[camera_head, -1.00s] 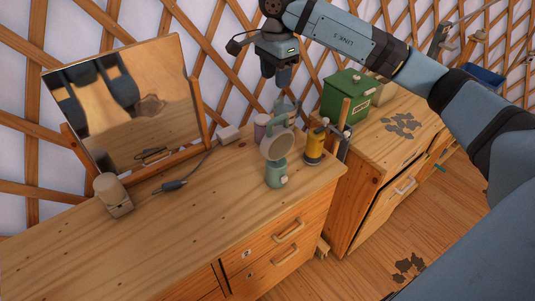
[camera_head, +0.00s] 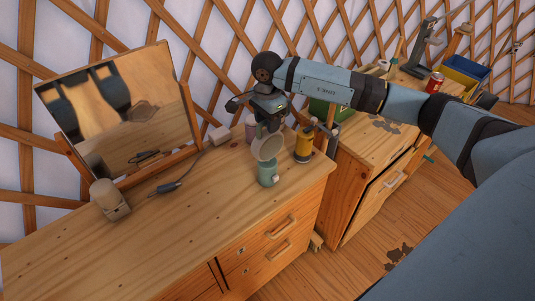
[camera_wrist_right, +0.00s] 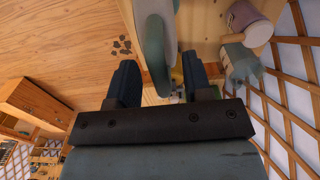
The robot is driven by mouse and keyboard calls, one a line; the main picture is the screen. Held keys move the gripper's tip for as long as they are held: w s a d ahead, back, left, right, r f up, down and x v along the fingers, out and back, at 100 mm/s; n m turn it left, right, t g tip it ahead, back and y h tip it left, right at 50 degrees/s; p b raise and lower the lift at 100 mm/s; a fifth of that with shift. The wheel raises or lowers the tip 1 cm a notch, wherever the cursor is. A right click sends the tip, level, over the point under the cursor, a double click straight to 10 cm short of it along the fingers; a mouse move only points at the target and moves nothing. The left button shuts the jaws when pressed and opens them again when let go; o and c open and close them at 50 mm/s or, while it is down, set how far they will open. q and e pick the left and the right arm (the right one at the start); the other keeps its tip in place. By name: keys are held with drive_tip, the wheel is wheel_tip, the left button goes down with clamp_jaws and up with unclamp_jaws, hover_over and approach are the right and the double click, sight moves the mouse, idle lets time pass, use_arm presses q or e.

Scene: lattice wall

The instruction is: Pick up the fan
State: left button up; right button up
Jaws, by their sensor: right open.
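The fan (camera_head: 267,150) is mint green with a round pale head on a small base, and stands upright on the wooden dresser near its right end. My right gripper (camera_head: 269,124) points down just above and behind the fan's head, partly hidden by it. In the right wrist view my right gripper (camera_wrist_right: 160,75) is open, and the green edge of the fan (camera_wrist_right: 154,45) lies between its two dark fingers. I cannot tell whether a finger touches it. My left gripper is not in view.
A pinkish can (camera_head: 251,128) stands behind. A mirror (camera_head: 120,115), a beige device (camera_head: 109,199) and a cable (camera_head: 168,187) are at left. The dresser front (camera_head: 150,245) is clear.

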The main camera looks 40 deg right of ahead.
drive_tip(key=shift+f, duration=0.15)
clamp_jaws()
idle(0.4)
